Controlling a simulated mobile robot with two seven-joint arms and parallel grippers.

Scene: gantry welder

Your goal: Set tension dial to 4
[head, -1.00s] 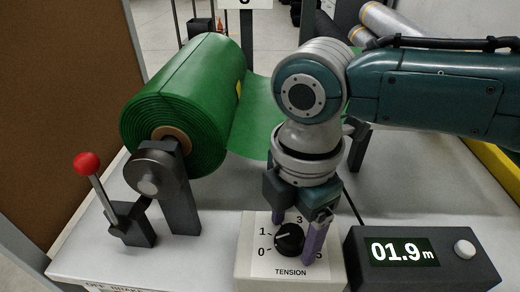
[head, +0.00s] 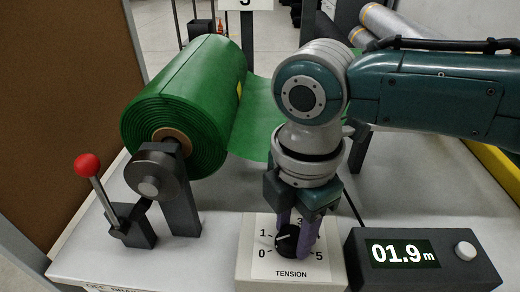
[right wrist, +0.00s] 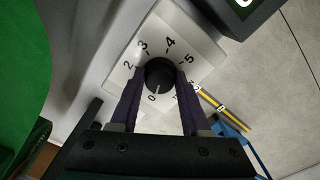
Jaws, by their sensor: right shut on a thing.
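The tension dial is a round black knob (head: 287,240) on a pale box (head: 247,268) labelled TENSION, with a printed number scale. Its white pointer mark is on the low side, near 0 and 1; its exact setting is hard to read. My right gripper (head: 296,247) points down from above with its two purple fingers on either side of the knob, shut on it. In the right wrist view the knob (right wrist: 160,74) sits between the fingertips, with 2, 3, 4 and 5 visible around it and 0 below. My left gripper is not in view.
A dark display box (head: 410,276) reading 01.9 m stands right of the dial box. A large green roll (head: 180,105) on a dark stand is at the left. A red-knobbed lever (head: 88,166) stands in front of it. White table surface (head: 222,205) shows between them.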

